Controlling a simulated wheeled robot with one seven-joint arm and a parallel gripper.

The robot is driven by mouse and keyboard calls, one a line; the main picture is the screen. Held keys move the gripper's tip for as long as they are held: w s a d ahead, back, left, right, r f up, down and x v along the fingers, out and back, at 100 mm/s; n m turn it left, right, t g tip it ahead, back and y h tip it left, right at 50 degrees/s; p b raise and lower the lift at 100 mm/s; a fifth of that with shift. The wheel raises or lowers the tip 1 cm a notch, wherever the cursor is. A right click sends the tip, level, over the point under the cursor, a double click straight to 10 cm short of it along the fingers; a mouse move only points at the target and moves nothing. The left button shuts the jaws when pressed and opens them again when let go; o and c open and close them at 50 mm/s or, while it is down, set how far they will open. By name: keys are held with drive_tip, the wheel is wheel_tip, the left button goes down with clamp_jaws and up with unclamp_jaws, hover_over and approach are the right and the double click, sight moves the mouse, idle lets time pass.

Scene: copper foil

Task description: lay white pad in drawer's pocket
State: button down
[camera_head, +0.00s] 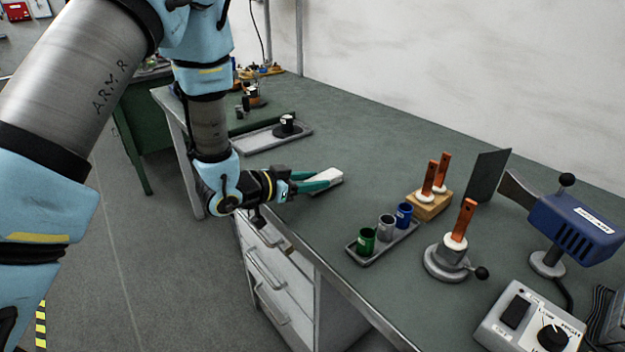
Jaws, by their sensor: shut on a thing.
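My gripper (322,183) has teal fingers and points right, over the front part of the bench top. It is shut on the white pad (330,175), which shows at the fingertips as a small pale block. Part of the pad is hidden by the fingers. I cannot tell if the pad touches the bench. The white drawer unit (270,274) is under the bench front, below my gripper, with several handles. My wrist partly covers the top drawer. I cannot see a pocket or the inside of any drawer.
A tray (374,248) with green, grey and blue cups stands right of my gripper. Beyond are a wooden block (430,206) with orange-handled tools, a grey stand (447,262), a dark upright plate (488,174) and a blue machine (577,228). A grey tray (260,138) lies farther back.

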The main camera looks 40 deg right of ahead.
drive_tip(key=shift+f, duration=0.15)
drive_tip(key=shift+c, duration=2.1)
unclamp_jaws()
drive_tip(key=shift+a+r, duration=0.1)
drive_tip(key=shift+r, duration=0.15)
drive_tip(key=b+v, duration=0.2)
drive_tip(key=v, duration=0.9)
drive_tip(key=shift+a, duration=0.4)
